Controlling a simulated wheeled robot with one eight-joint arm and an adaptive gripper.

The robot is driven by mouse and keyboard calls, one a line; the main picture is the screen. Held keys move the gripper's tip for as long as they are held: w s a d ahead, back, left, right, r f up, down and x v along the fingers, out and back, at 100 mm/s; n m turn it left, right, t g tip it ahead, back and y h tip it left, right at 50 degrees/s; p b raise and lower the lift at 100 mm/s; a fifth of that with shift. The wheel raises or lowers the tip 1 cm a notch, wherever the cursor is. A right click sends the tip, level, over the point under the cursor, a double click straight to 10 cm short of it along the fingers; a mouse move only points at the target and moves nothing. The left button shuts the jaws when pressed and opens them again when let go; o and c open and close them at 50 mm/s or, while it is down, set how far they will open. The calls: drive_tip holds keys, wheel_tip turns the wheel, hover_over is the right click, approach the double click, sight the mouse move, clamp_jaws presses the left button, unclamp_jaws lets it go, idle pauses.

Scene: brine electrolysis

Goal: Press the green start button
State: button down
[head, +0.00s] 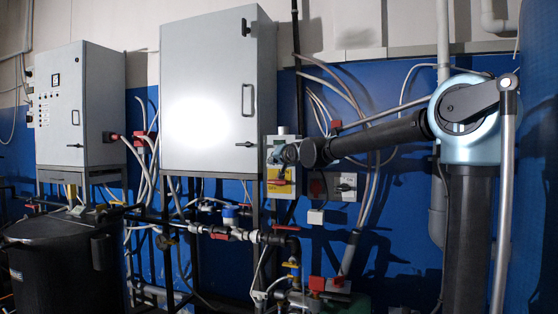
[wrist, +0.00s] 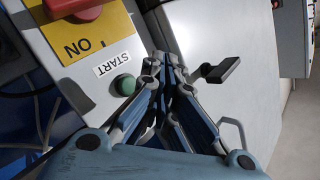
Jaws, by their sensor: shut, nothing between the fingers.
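In the wrist view the green start button (wrist: 126,84) is a small round dome on a light grey control box (wrist: 120,28), beside a white START label (wrist: 113,63). My gripper (wrist: 168,62) is shut and empty. Its fingertips appear just right of the button; I cannot tell the depth gap, and no contact shows. In the head view my arm reaches left to the control box (head: 269,148) on the wall. My gripper (head: 284,153) is in front of the box's upper part and hides the button there.
A red knob (wrist: 75,6) on a yellow plate (wrist: 84,36) is on the same box. A large grey cabinet (head: 205,95) stands left of the box, with a black latch (wrist: 222,69) near my fingers. Pipes and cables (head: 345,90) run on the wall to the right.

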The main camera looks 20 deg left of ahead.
drive_tip(key=shift+s, duration=0.75)
drive_tip(key=shift+d, duration=0.1)
drive_tip(key=s+d+f+g+h, duration=0.1)
drive_tip(key=s+d+f+h, duration=0.2)
drive_tip(key=d+f, duration=0.55)
drive_tip(key=s+d+f+g+h, duration=0.1)
drive_tip(key=s+d+f+h, duration=0.2)
drive_tip(key=d, duration=1)
drive_tip(key=s+d+f+g+h, duration=0.15)
drive_tip(key=s+d+f, duration=0.25)
drive_tip(key=d+f, duration=0.5)
drive_tip(key=s+d+f+g+h, duration=0.1)
drive_tip(key=s+d+f+g, duration=0.1)
drive_tip(key=s+d+f, duration=0.5)
drive_tip(key=s+d+f+g+h, duration=0.1)
drive_tip(key=s+d+f+g, duration=0.1)
drive_tip(key=s+d+f, duration=0.5)
drive_tip(key=s+d+f+g+h, duration=0.1)
drive_tip(key=s+d+f, duration=0.6)
drive_tip(key=s, duration=0.8)
drive_tip(key=shift+s+f+m+g, duration=0.3)
drive_tip(key=shift+s+f+g, duration=0.1)
drive_tip(key=shift+f+g, duration=0.5)
